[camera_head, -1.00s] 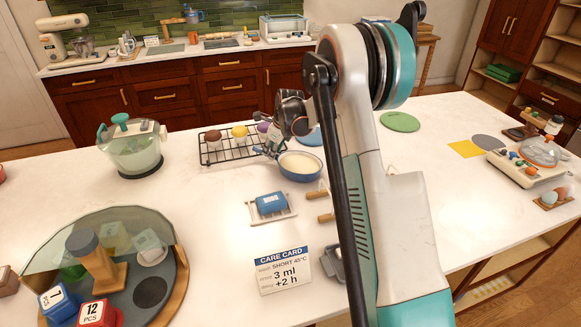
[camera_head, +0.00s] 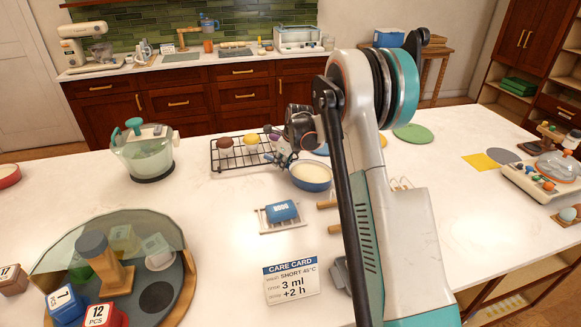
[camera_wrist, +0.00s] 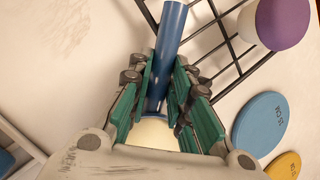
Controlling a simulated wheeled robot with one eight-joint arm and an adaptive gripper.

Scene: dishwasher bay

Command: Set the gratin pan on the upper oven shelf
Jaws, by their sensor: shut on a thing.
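The gratin pan (camera_head: 311,178) is a small round blue pan with a cream-coloured filling. It is on or just above the white counter, right of the wire rack; I cannot tell whether it touches. My gripper (camera_head: 283,158) is shut on its blue handle, on the pan's left side. In the wrist view the blue handle (camera_wrist: 171,35) runs between the green fingers of my gripper (camera_wrist: 163,88), and the cream filling (camera_wrist: 152,133) shows below, partly hidden by the wrist. I cannot make out an oven shelf in these frames.
The wire rack (camera_head: 228,168) with several cupcakes stands close left of the pan. A blue sponge (camera_head: 282,211) on a small rack and a care card (camera_head: 291,282) lie nearer. A blue disc (camera_wrist: 262,122) is beside the gripper.

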